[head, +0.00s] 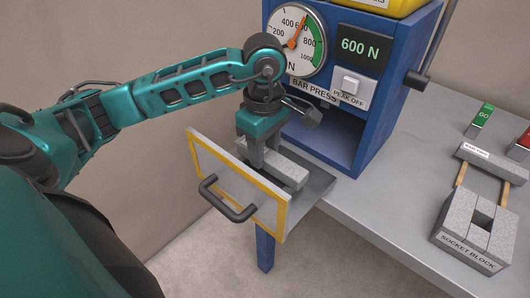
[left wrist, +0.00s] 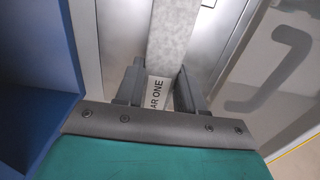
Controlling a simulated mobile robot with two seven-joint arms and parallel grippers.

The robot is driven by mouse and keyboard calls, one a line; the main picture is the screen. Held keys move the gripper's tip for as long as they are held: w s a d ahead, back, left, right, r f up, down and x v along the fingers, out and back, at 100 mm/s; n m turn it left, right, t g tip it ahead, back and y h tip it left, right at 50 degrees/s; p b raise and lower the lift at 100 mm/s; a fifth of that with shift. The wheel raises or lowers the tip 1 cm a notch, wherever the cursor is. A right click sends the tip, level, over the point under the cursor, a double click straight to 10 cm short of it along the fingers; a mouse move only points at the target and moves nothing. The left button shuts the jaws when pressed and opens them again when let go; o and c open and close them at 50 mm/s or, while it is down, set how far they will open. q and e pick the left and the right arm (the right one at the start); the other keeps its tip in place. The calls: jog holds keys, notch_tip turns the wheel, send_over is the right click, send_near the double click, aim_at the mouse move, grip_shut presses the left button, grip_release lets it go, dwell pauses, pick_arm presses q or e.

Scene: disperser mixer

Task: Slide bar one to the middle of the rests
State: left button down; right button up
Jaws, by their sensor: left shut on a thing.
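Bar one (head: 290,173), a grey speckled bar, is low at the open front of the blue bar press (head: 375,75), behind the opened door (head: 225,170). My left gripper (head: 258,155) reaches down from above, shut on the bar. In the left wrist view, bar one (left wrist: 170,45) runs between the two fingers (left wrist: 160,85), and its white label partly reads "AR ONE". The rests cannot be made out; the bar and gripper may hide them. My right gripper is not in view.
The white door with yellow edging carries a dark handle (head: 228,208). The press dial (head: 297,42) and a "600 N" display (head: 360,47) are above. On the grey bench (head: 385,200) at right are a socket block (head: 470,240), another grey bar and a green GO block (head: 480,120).

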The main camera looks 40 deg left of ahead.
pick_arm(q)
jog(key=c, duration=0.6)
grip_release()
notch_tip(320, 180, up, 13)
jog(key=p, duration=0.1)
jog(key=shift+p, duration=0.35)
